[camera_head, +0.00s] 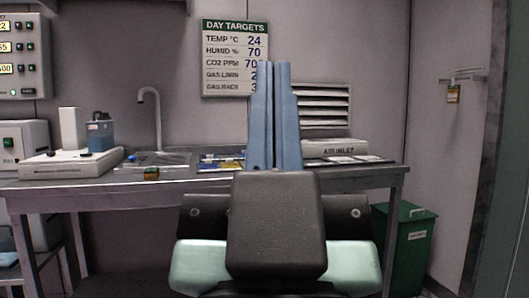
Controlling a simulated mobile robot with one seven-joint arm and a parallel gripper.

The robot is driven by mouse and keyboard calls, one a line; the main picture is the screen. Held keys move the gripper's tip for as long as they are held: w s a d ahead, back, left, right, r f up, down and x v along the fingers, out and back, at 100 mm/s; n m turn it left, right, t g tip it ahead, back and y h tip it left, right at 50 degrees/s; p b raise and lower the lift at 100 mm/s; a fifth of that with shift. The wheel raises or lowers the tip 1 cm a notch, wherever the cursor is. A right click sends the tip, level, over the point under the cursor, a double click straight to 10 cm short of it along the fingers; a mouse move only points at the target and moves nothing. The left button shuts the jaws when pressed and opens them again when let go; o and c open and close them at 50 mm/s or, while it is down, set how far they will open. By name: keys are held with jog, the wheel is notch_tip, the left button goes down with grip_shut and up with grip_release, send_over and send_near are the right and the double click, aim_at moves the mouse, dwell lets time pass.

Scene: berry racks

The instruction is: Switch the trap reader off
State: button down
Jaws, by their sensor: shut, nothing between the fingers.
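My gripper (273,66) is in the middle of the view, its blue-grey fingers pointing away from me and pressed together, with nothing between them. It covers part of the bench and the wall sign. No device carries a readable trap reader label. A white flat unit (66,168) with an upright white block (71,129) stands on the bench at the left, well left of my gripper. At the far left edge is a pale box (22,142) with a green switch (8,142), cut off by the frame. I cannot tell which one is the trap reader.
A control panel (25,60) hangs upper left. A green bin (411,240) stands at the right on open floor.

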dwell(0.8)
notch_tip(320, 180, up, 49)
jog(key=p, duration=4.9)
jog(key=shift+w, duration=0.15)
